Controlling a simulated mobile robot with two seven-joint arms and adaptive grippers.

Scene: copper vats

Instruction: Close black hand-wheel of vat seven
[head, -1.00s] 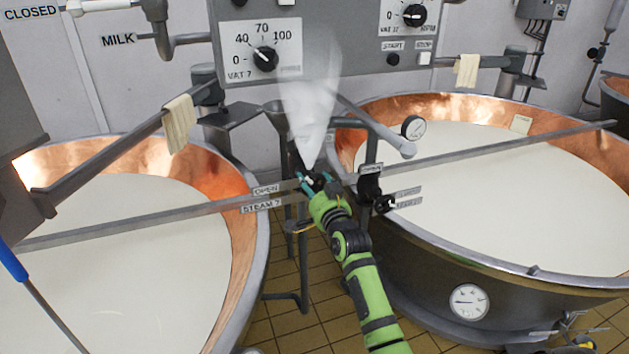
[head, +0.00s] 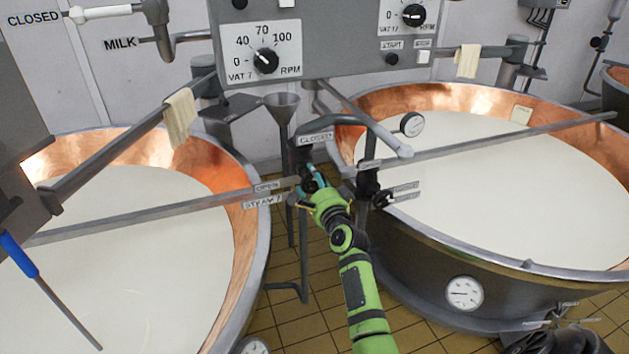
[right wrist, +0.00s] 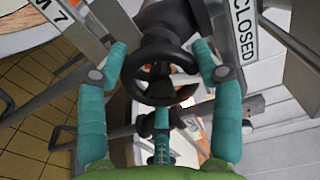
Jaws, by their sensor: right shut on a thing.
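The black hand-wheel (right wrist: 160,72) sits between the two teal fingers of my right gripper (right wrist: 165,80) in the right wrist view. The gripper is shut on its rim. In the head view my right gripper (head: 313,182) is at the valve between the two vats, beside the "STEAM 7" label (head: 263,201), and its fingers hide most of the wheel. A "CLOSED" label (head: 315,138) stands just above it; it also shows in the right wrist view (right wrist: 243,28). No steam shows at the valve. My left gripper is not in view.
A copper vat of milk (head: 240,190) stands at left, another (head: 420,240) at right. A second black hand-wheel (head: 382,199) is close to the right of my gripper. A funnel (head: 281,105), pipes and the "VAT 7" control panel (head: 330,25) are behind. Tiled floor lies below.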

